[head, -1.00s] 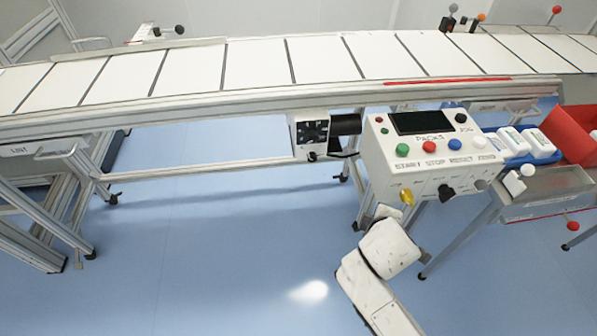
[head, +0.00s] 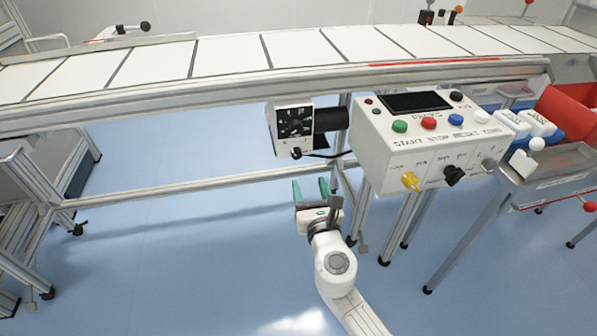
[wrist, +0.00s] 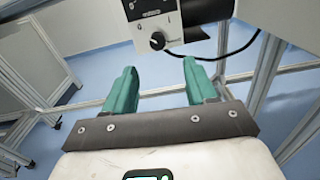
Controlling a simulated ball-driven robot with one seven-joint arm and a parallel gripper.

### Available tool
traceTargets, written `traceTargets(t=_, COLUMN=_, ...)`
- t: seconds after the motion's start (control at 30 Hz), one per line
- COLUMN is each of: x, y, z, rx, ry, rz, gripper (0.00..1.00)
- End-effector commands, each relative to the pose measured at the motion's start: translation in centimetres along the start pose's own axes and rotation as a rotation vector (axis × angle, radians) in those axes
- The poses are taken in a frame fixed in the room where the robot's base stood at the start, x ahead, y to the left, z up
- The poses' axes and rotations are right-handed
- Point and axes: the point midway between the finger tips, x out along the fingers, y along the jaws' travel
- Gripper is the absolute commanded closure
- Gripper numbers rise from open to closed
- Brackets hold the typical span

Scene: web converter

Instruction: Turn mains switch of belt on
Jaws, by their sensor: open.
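The belt's drive box (head: 290,124), white with a black dial face, hangs under the conveyor belt (head: 230,56). A small black rotary switch (head: 296,153) sits at its lower edge; in the wrist view this switch (wrist: 157,40) has marks beside it that look like O and I. Its exact setting is hard to read. My gripper (head: 311,186) has two green fingers, spread apart and empty, pointing up at the box from below. In the wrist view my gripper (wrist: 160,68) is open below the switch, not touching it, with the switch roughly between the finger lines.
A black motor (head: 331,119) and cable adjoin the box on the right. The control panel (head: 375,155) has several coloured buttons, a yellow knob (head: 410,181) and a black knob (head: 453,175). Frame legs stand right of my arm.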

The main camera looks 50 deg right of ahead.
Motion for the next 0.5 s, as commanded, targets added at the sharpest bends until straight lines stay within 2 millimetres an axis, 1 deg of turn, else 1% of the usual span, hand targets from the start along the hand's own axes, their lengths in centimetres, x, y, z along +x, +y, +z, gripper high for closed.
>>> traceTargets(t=0.03, x=0.2, y=0.2, z=-0.4, rx=-0.025, ry=-0.001, rz=0.010, gripper=0.44)
traceTargets(t=0.13, x=0.8, y=0.4, z=-0.3, rx=-0.042, ry=-0.003, rz=0.015, gripper=0.44)
traceTargets(t=0.23, x=2.1, y=0.4, z=-0.2, rx=-0.039, ry=-0.003, rz=0.014, gripper=0.44)
traceTargets(t=0.5, x=7.0, y=0.5, z=-0.3, rx=-0.036, ry=-0.004, rz=0.014, gripper=0.44)
